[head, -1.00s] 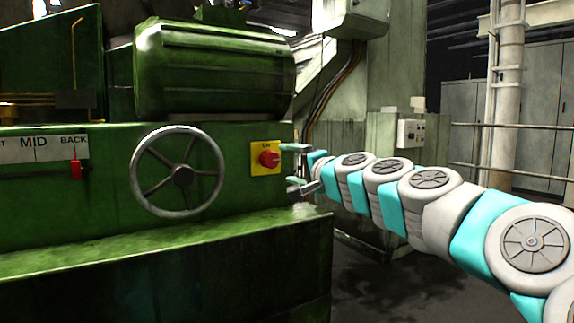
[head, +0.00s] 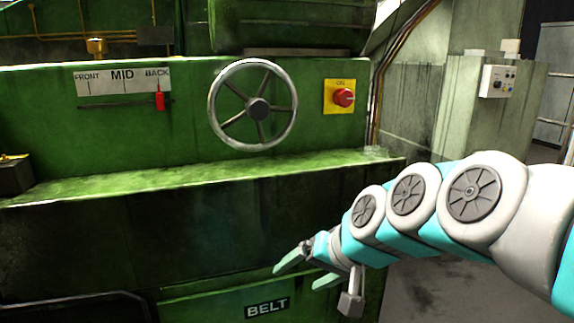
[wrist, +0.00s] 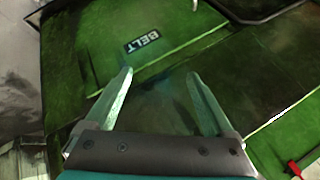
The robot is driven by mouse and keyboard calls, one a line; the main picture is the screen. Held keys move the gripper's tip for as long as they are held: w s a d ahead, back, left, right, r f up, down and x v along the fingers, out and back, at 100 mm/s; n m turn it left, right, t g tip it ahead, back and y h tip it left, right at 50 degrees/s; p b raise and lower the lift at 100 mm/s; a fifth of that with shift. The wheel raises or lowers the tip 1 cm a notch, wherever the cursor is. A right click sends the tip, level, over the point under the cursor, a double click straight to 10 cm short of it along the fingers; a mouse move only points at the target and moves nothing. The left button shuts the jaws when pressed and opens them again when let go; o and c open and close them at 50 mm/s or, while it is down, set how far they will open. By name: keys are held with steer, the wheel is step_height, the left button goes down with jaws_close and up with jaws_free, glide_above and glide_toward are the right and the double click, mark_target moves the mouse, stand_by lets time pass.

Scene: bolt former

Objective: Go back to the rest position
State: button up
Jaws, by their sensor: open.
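My gripper (head: 300,270) is in front of the lower part of the green machine (head: 150,225), near the BELT panel in the head view. Its two fingers are apart with nothing between them. The wrist view also shows my gripper (wrist: 160,90) open and empty, with the BELT label (wrist: 142,42) beyond the fingertips. My arm reaches in from the right edge of the head view. The gripper is below the handwheel and the red knob and apart from both.
The machine front carries a handwheel (head: 258,110), a red knob on a yellow plate (head: 344,97), and a FRONT-MID-BACK scale with a red pointer (head: 160,98) at BACK. A ledge (head: 200,176) juts out below them. Grey floor (head: 440,290) shows at the lower right.

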steer(key=s+d+f+g+h, duration=0.2)
steer(key=s+d+f, duration=0.2)
steer(key=s, duration=0.4)
steer(key=s+d+f+g+h, duration=0.1)
steer(key=s+d+f+g, duration=0.2)
steer(key=s, duration=0.5)
steer(key=s+d+f+n+g+h, duration=0.1)
steer(key=s+d+f+g+h, duration=0.1)
steer(key=s+d+f, duration=0.3)
step_height(320, 180, down, 2)
steer(key=s, duration=0.3)
steer(key=shift+f+h, duration=0.25)
steer(key=shift+h, duration=0.05)
